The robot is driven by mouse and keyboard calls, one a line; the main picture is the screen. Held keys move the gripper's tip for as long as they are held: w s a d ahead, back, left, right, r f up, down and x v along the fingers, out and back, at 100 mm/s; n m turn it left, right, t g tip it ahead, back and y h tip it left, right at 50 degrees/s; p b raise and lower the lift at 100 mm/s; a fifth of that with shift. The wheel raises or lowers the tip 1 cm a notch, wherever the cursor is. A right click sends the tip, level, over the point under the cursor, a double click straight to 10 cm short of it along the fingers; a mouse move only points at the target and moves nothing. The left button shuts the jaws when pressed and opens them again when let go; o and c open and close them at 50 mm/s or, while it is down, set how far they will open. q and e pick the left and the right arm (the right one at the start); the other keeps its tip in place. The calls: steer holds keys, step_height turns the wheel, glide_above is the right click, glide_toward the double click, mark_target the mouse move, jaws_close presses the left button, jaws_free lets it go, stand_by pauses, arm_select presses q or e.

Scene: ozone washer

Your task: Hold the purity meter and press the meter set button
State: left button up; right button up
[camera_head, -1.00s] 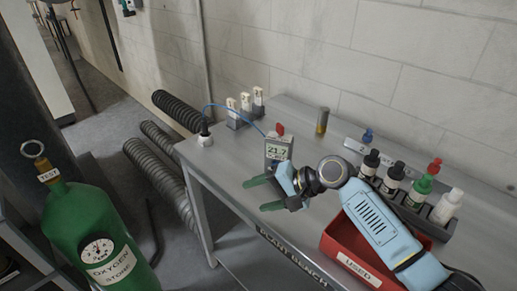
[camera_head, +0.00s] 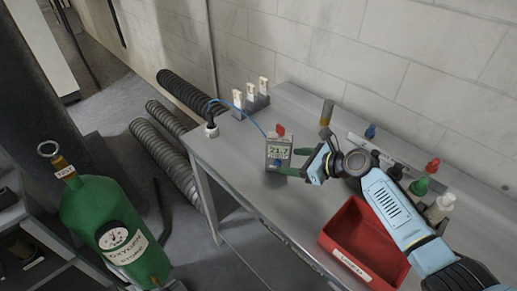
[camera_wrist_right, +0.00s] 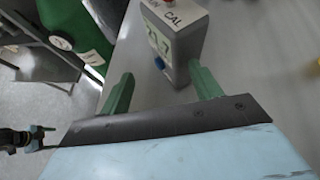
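The purity meter (camera_head: 279,152) is a grey box with a lit display reading about 21.7 and a red part on top. It stands upright near the bench's left end, with a blue cable behind it. A blue spot low on its front may be a button; its label is unreadable. My right gripper (camera_head: 292,162) is open at the meter's right side, its green fingers pointing at it. In the right wrist view the meter (camera_wrist_right: 176,42) shows beyond and between the spread fingers, with "CAL" on its top. A dark, light-blue-tipped part (camera_wrist_right: 38,134), probably my left gripper, is at the lower left there.
The red bin (camera_head: 340,237) sits at the bench's front edge, below my right arm. Several bottles (camera_head: 438,206) stand at the right, partly behind the arm. A brown cylinder (camera_head: 326,112) stands behind the meter. A green oxygen cylinder (camera_head: 95,205) stands left of the bench.

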steer(key=shift+s+a+f+m, duration=0.3)
steer(key=shift+s+a+f, duration=0.1)
steer(key=shift+a, duration=0.3)
steer(key=shift+a+f, duration=0.2)
steer(key=b+x, duration=0.8)
steer(key=shift+w+a+f, duration=0.1)
steer(key=shift+a, duration=0.1)
arm_select(q)
step_height(320, 180, down, 9)
steer(key=s, duration=0.1)
steer(key=shift+s+r+b, duration=0.2)
steer(key=shift+s+b, duration=0.05)
steer(key=shift+b, duration=0.1)
arm_select(e)
steer(key=shift+w+a+f, duration=0.2)
steer(key=shift+w+a, duration=0.1)
steer(key=shift+a, duration=0.15)
arm_select(q)
steer(key=shift+d, duration=0.1)
arm_select(e)
jaws_close()
arm_select(q)
jaws_close()
